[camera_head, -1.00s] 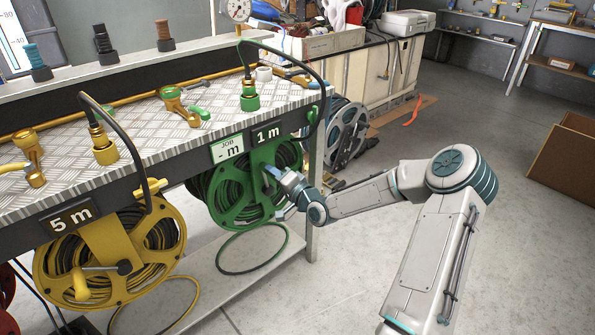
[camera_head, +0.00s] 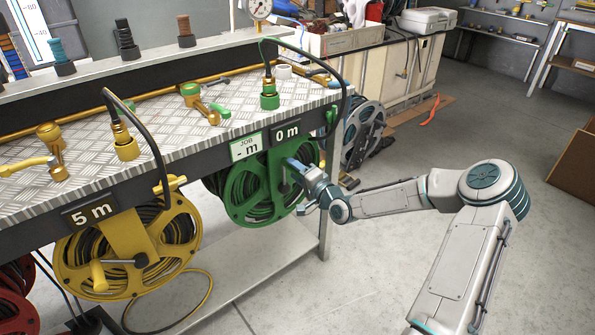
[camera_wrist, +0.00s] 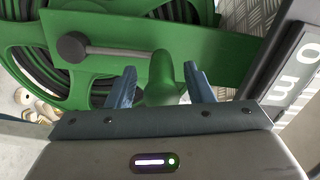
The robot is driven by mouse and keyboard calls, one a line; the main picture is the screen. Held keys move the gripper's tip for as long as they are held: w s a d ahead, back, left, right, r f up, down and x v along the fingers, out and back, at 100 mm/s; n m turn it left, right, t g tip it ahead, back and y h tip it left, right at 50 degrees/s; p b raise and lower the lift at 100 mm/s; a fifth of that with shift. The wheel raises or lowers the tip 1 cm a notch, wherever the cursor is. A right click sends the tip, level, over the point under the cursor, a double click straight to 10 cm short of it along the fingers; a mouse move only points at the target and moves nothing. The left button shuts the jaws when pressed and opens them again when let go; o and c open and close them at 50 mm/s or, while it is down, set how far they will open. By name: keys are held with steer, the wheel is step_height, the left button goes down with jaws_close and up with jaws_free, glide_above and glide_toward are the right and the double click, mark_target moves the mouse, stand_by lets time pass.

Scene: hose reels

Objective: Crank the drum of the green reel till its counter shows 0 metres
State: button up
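The green reel (camera_head: 248,190) hangs under the bench's right end and also shows in the wrist view (camera_wrist: 215,58). Its counter (camera_head: 287,133) reads 0 m; the sign also shows sideways in the wrist view (camera_wrist: 298,68). Dark hose is wound on its drum. A green crank handle (camera_wrist: 162,78) sticks out toward the wrist camera, near a dark hub knob and metal crank bar. My gripper (camera_head: 296,186) is at the front of the reel.
A job tag (camera_head: 246,147) reading "- m" is left of the counter. A yellow reel (camera_head: 125,250) with a 5 m counter (camera_head: 91,210) hangs to the left, a red reel (camera_head: 15,295) beyond it. A lower shelf (camera_head: 245,275) lies beneath.

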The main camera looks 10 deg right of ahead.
steer(key=shift+d+r, duration=0.1)
steer(key=shift+d, duration=0.05)
steer(key=shift+s+d, duration=0.1)
steer(key=shift+s, duration=0.15)
steer(key=p+v, duration=0.2)
steer(key=v, duration=1.1)
steer(key=shift+s, duration=0.1)
steer(key=s+a+f+n+g+h+p, duration=0.2)
steer(key=s+a+n+g+h+p, duration=0.1)
steer(key=n+g+p, duration=0.3)
steer(key=s+d+r+n+g+h+p, duration=0.1)
steer(key=s+r+g+h+p, duration=0.25)
steer(key=s+r, duration=0.45)
steer(key=s+d+r+n+g+h+p, duration=0.15)
steer(key=s+r+h+p, duration=0.3)
steer(key=r, duration=0.85)
steer(key=s+a+r+n+g+y+p, duration=0.1)
steer(key=s+a+r+p, duration=0.4)
steer(key=s+r, duration=0.6)
steer(key=shift+s+r+g+y, duration=0.35)
steer(key=shift+r+g+y, duration=0.15)
steer(key=shift+r+y, duration=0.4)
